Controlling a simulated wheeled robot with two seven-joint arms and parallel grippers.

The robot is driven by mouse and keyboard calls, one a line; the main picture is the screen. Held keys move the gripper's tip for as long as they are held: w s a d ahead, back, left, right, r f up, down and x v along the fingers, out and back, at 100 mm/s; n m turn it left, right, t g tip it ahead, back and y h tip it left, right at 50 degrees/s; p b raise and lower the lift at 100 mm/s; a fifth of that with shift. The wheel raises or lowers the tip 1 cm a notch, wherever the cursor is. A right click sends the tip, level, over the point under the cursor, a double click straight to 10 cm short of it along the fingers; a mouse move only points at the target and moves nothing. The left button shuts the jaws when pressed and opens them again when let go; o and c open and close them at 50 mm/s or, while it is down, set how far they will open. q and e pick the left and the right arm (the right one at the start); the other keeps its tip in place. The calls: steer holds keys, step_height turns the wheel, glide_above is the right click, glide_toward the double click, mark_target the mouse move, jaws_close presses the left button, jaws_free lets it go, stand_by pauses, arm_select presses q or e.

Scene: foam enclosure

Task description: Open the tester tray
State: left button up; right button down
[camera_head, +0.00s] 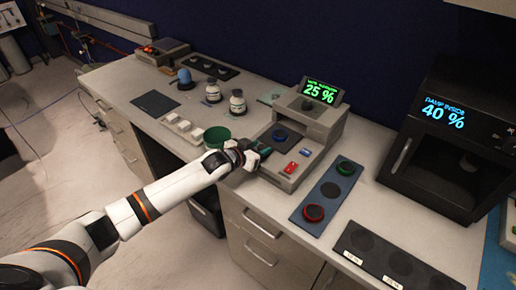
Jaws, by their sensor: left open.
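The tester (321,121) is a grey box on the bench with a green display reading 25 %. Its low front part carries a red button (291,167) and a small blue button (305,152). My left gripper (262,150) is at the tester's left front side, close to the tray area. Its dark fingers are partly hidden by the wrist, and I cannot tell whether they touch the tester. My right gripper is not in view.
A green cup (217,137) stands just left of my left gripper. A blue-grey mat (328,196) with red and green ringed discs lies right of the tester. A black dryer box (449,137) reading 40 % stands at the right. White bottles (237,103) stand behind.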

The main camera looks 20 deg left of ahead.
arm_select(q)
steer(key=shift+o, duration=0.3)
steer(key=b+v, duration=0.1)
steer(key=v, duration=1.1)
steer(key=shift+b, duration=0.4)
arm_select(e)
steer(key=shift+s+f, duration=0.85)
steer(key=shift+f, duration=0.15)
